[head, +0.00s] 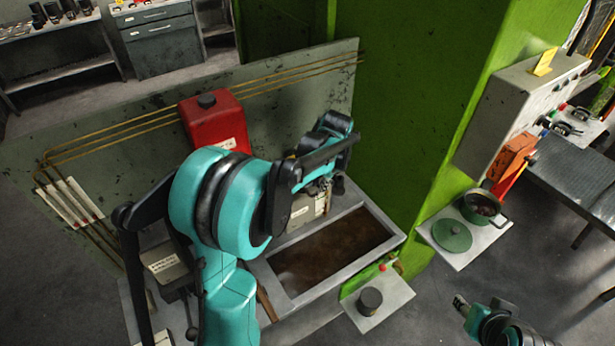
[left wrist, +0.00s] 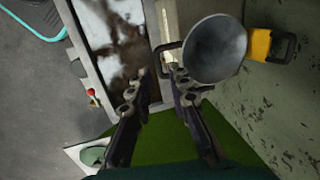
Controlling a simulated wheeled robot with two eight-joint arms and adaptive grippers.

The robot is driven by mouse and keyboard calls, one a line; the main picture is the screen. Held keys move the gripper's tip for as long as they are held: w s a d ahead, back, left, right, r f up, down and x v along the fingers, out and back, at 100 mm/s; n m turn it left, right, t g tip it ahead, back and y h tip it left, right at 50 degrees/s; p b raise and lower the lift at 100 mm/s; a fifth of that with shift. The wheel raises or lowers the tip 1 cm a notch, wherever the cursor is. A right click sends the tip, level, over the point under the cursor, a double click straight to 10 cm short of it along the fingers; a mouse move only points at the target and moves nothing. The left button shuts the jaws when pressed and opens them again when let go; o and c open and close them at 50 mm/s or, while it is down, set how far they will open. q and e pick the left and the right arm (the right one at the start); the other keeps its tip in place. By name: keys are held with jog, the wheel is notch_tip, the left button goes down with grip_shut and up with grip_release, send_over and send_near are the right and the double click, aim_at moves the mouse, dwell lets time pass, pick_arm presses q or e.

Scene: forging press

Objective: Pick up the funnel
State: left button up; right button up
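The grey metal funnel (left wrist: 215,48) shows in the left wrist view, its round mouth facing the camera. A dark loop handle (left wrist: 165,47) sticks out from its left side. My left gripper (left wrist: 157,74) is open, its two fingertips apart just below the handle; the right finger overlaps the funnel's lower left edge. I cannot tell whether it touches. In the head view my left gripper (head: 335,150) is over the back of the trough, and I cannot make out the funnel there. My right gripper (head: 460,302) is low at the right, too small to judge.
A trough (head: 335,250) with brown liquid lies in front of the grey panel (head: 110,125). A red container (head: 213,122) stands behind my left arm. The green press column (head: 415,100) is close on the right. A yellow object (left wrist: 262,44) sits beside the funnel.

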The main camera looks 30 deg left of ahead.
aim_at(316, 194)
pick_arm(q)
jog(key=x, duration=0.6)
jog(key=shift+f, duration=0.3)
grip_shut()
